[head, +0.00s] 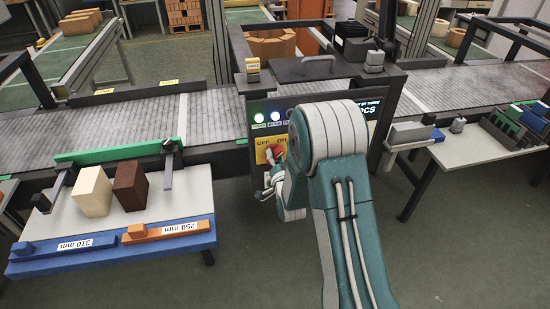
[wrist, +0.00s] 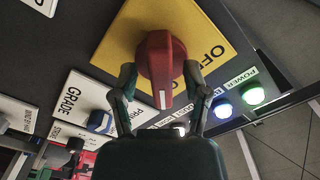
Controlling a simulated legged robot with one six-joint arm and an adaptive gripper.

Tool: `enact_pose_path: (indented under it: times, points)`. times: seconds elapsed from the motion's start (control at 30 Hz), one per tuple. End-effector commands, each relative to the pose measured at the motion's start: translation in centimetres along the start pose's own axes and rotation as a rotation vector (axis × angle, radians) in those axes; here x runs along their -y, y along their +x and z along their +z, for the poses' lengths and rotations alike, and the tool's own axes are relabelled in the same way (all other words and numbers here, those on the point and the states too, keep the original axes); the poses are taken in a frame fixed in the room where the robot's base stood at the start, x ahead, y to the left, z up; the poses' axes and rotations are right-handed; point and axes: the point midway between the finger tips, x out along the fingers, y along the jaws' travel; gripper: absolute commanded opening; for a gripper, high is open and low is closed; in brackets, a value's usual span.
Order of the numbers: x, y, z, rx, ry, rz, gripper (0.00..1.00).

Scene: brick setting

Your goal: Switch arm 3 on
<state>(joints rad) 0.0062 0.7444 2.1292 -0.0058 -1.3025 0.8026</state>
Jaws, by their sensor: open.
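A red rotary knob (wrist: 160,62) sits on a yellow plate (wrist: 110,45) lettered OFF, with the other word mostly hidden in the wrist view. The knob's white mark is at its lower end in that view. In the head view the red knob (head: 278,153) is partly hidden behind my arm, and its plate (head: 263,155) reads OFF and ON. My gripper (wrist: 160,76) is open, with one finger on each side of the knob; I cannot tell whether they touch it. A green POWER light (wrist: 254,96) and a bluish-white light (wrist: 223,109) are lit.
A white GRADE plate (wrist: 85,105) with a blue knob (wrist: 99,121) lies close by. A conveyor (head: 120,125) runs left and right of the panel. A side table (head: 195,194) at left holds a cream block (head: 92,190) and a brown block (head: 130,185).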

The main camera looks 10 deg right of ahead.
Motion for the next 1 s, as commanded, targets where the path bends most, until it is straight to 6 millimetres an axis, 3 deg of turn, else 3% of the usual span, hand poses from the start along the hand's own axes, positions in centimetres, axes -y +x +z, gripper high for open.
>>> enact_pose_path:
  times: [0.23, 0.7, 1.0]
  points:
    - [0.0, -1.0, 0.0, 0.001, 0.000, 0.000, 0.60]
    - [-0.1, -10.1, 0.1, 0.002, -0.001, 0.002, 0.60]
    - [-0.1, -11.9, 0.1, 0.001, -0.001, 0.001, 0.60]
